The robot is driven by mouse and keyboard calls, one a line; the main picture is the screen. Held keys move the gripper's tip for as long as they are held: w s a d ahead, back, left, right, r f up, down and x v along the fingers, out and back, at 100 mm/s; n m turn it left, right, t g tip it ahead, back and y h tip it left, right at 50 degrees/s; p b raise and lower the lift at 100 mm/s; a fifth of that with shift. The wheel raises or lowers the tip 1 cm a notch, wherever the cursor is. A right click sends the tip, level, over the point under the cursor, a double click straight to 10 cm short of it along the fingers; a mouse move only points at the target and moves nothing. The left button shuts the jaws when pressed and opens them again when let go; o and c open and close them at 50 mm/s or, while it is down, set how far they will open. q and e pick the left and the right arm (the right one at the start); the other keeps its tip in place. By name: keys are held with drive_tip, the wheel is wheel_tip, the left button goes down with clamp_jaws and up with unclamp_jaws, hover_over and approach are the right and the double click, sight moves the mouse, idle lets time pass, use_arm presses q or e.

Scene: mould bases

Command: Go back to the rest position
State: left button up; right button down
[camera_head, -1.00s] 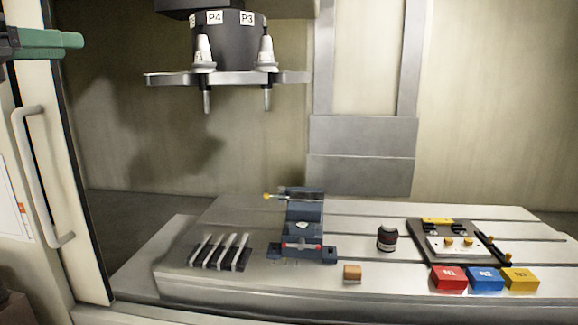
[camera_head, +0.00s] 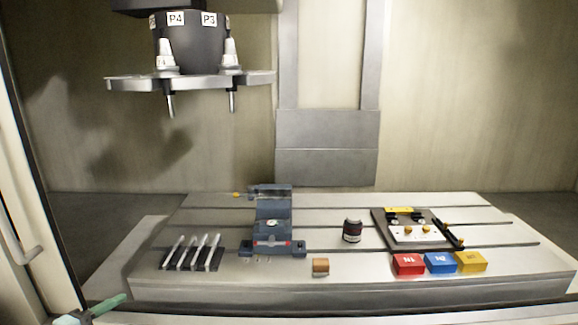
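My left gripper (camera_head: 98,309) shows as a green part at the lower left edge of the view, in front of the machine's table and near the door frame. It is partly cut off by the picture's bottom edge. Nothing shows held in it, and I cannot tell whether its fingers are open or shut. It is well apart from the objects on the table. My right gripper is not in view.
The machine table (camera_head: 340,275) carries a blue-grey vise (camera_head: 272,222), a rack of rods (camera_head: 193,252), a dark jar (camera_head: 352,230), an orange block (camera_head: 320,265), a fixture plate (camera_head: 415,234), and red (camera_head: 408,264), blue (camera_head: 440,263) and yellow (camera_head: 472,262) blocks. A tool carousel (camera_head: 190,45) hangs above. A door handle (camera_head: 15,250) is at left.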

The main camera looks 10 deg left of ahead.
use_arm(q)
drive_tip(key=s+d+f+n+g+y+p, duration=0.1)
drive_tip(key=s+d+f+n, duration=0.3)
drive_tip(key=s+f, duration=0.3)
drive_tip(key=s+d+f+n+g+y, duration=0.1)
drive_tip(key=s+d+f+n+g, duration=0.1)
drive_tip(key=s+d+f+n, duration=0.3)
drive_tip(key=s+d+f+n+g+p, duration=0.1)
drive_tip(key=s+d+f+n, duration=0.2)
drive_tip(key=s+f, duration=0.5)
drive_tip(key=s+d+f+n+g, duration=0.2)
drive_tip(key=s+d+f+n, duration=0.2)
drive_tip(key=s+d, duration=0.4)
drive_tip(key=s+n, duration=0.1)
drive_tip(key=s, duration=0.2)
drive_tip(key=shift+f+y+p, duration=0.2)
drive_tip(key=shift+y+p, duration=0.1)
drive_tip(key=shift+p, duration=0.1)
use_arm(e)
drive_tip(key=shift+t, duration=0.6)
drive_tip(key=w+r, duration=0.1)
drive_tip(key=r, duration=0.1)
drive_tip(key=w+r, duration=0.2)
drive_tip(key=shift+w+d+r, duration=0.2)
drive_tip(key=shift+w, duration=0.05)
use_arm(q)
drive_tip(key=shift+s, duration=0.1)
